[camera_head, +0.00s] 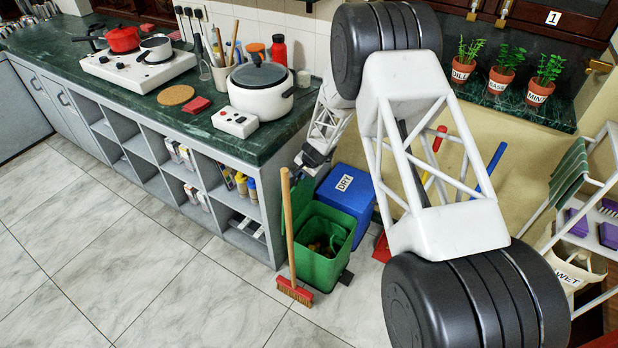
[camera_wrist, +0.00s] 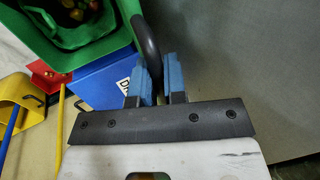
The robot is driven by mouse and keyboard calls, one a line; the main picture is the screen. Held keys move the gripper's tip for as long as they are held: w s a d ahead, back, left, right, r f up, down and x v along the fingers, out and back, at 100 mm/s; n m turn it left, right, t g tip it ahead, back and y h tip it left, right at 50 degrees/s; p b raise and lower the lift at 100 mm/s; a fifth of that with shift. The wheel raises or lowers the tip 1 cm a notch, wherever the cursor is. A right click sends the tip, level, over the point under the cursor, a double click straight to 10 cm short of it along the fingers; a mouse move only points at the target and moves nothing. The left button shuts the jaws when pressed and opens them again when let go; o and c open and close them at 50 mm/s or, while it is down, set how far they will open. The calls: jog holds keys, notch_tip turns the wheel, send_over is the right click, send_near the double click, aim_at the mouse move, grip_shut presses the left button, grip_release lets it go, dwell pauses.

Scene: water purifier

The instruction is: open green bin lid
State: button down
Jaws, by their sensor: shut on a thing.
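The green bin (camera_head: 319,266) stands on the floor beside the counter's end. Its top is uncovered and dark, mixed contents show inside. A green panel, which looks like its lid (camera_head: 300,198), stands raised at the bin's back left, partly behind the broom handle. My gripper (camera_head: 307,160) is above that panel. In the wrist view, the blue fingertips of my gripper (camera_wrist: 158,82) are shut on a dark curved handle (camera_wrist: 149,38) next to the green plastic (camera_wrist: 105,52). The handle's lower end is hidden between the fingers.
A broom (camera_head: 290,235) leans in front of the green bin. The blue bin marked DRY (camera_head: 345,192) is right behind it. The grey counter (camera_head: 215,170) borders the left. My own arm hides part of the right side. Open tiled floor (camera_head: 130,270) lies at front left.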

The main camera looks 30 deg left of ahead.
jog(key=shift+a, duration=0.15)
jog(key=c, duration=1.2)
grip_release()
jog(key=shift+r, duration=0.15)
jog(key=shift+v, duration=3.8)
